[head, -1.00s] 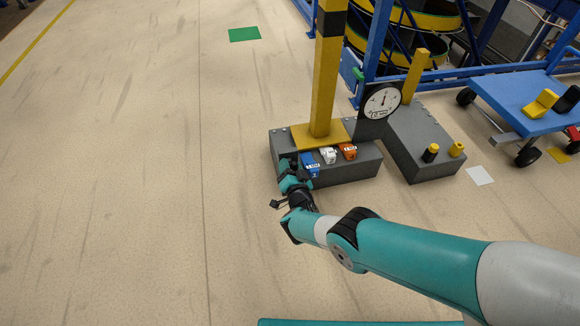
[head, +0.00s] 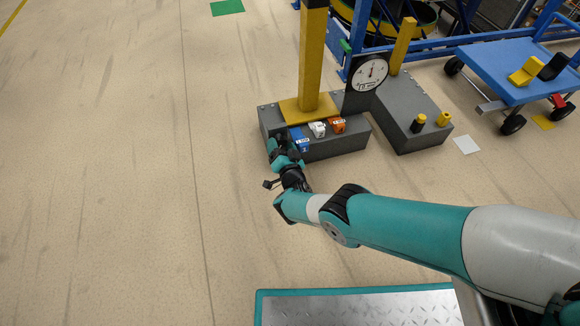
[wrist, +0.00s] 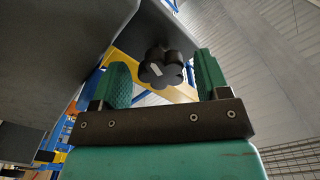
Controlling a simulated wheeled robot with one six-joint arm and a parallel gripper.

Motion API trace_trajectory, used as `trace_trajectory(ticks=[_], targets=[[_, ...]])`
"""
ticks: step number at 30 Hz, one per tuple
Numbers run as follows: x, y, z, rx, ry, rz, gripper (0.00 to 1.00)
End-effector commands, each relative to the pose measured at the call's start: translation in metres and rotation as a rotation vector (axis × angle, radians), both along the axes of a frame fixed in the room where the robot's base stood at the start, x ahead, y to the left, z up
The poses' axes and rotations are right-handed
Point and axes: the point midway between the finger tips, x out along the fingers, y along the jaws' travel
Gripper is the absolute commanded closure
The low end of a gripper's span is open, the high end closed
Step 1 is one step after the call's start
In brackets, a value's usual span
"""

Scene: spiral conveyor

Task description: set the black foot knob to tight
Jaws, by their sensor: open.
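The black foot knob (wrist: 162,67) shows in the wrist view as a dark lobed knob with a white mark on its face. It sits by the underside of a grey surface. My gripper (wrist: 154,80) is open, with one green finger to the left of the knob and one to the right. I cannot tell whether either finger touches it. In the head view my gripper (head: 274,142) is at the front left end of the grey block (head: 335,147), and the knob is hidden there.
A yellow post (head: 313,60) stands on the block, with blue, white and orange pieces before it and a round dial (head: 370,74) to the right. A second grey block (head: 410,130) and a blue cart (head: 500,70) stand further right. The floor at left is clear.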

Motion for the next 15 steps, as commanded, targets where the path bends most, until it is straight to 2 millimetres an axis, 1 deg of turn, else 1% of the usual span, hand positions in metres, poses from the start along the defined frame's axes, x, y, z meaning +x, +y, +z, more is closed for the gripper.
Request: trace_trajectory(ticks=[1,4,9,15], targets=[[-0.012,-0.002,0.006,-0.004,0.003,0.005,0.31],[-0.035,-0.008,0.008,-0.005,0.002,0.006,0.31],[-0.079,-0.021,0.006,-0.004,0.002,0.007,0.31],[-0.122,-0.034,0.004,-0.001,0.001,0.007,0.31]])
